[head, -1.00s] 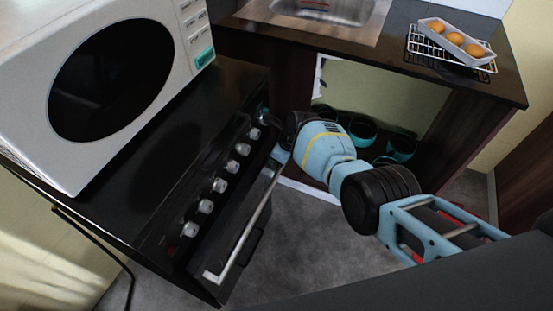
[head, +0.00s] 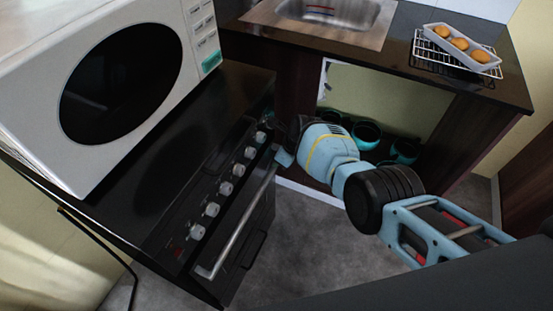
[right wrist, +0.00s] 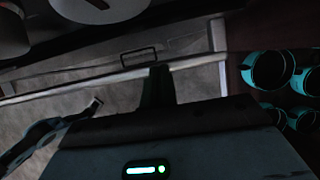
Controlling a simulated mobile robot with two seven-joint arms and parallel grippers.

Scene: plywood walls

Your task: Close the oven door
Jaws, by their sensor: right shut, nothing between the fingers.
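The black oven (head: 205,175) stands at the left, with a row of silver knobs along its front. Its door (head: 262,222) hangs below the knobs with a long silver handle (head: 232,236). The door looks close to flush with the front; I cannot tell whether a small gap is left. My right gripper (head: 281,153) is shut and empty at the far end of the handle, by the door's upper edge. In the right wrist view the dark fingers (right wrist: 157,85) overlap the pale handle bar (right wrist: 90,83); contact is unclear. My left gripper is out of view.
A white microwave (head: 95,85) sits on the oven top. A counter with a sink (head: 340,12) and a rack (head: 425,55) bearing a tray of round orange-brown items stands behind. Teal pots (head: 366,133) sit in the open space below. Grey floor lies in front of the oven.

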